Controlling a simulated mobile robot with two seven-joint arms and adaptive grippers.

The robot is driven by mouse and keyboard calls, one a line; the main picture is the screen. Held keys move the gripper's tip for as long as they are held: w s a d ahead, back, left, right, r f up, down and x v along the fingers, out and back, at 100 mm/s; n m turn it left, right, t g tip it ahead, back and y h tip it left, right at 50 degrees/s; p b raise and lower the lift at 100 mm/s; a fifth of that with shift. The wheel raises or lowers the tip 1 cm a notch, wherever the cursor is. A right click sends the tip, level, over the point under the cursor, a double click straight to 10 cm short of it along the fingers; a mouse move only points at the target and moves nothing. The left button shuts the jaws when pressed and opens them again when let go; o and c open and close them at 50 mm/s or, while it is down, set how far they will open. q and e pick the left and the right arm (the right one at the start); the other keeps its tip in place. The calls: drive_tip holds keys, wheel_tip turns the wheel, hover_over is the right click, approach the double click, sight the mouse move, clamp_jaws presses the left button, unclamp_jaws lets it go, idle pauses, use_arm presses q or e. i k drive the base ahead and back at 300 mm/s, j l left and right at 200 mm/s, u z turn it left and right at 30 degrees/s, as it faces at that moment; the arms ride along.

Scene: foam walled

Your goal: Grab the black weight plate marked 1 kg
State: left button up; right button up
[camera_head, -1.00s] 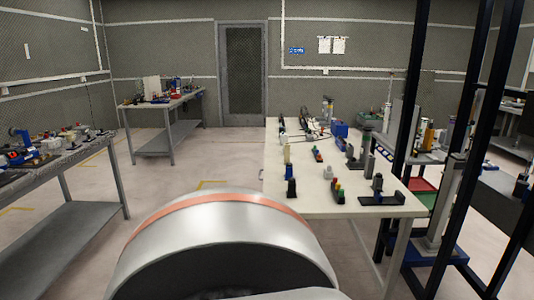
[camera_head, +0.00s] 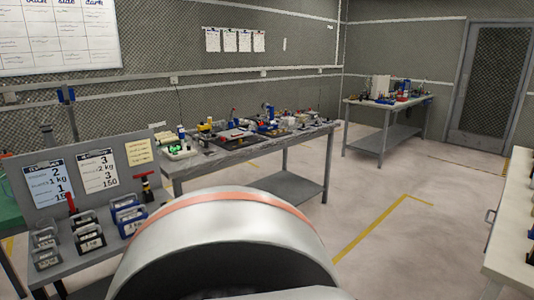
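I cannot pick out a weight plate marked 1 kg for certain. Several small dark and grey pieces with pale labels (camera_head: 88,237) stand on a grey bench (camera_head: 150,222) at the lower left, with blue ones (camera_head: 126,213) to their right. Their markings are too small to read, and I cannot tell whether any is a weight plate. Behind them a grey board carries a card reading 2, 1 kg, 1, 150 (camera_head: 49,186) and a card reading 3, 2 kg, 3, 150 (camera_head: 99,172). Neither gripper shows.
A grey workbench (camera_head: 236,150) with tools and parts stands along the wall. Another bench (camera_head: 385,103) is at the back, near a door (camera_head: 486,85). A pale table (camera_head: 510,245) edges in at the right. The floor (camera_head: 400,190) between them is clear.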

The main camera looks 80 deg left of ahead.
sight(95, 241)
drive_tip(key=u, duration=4)
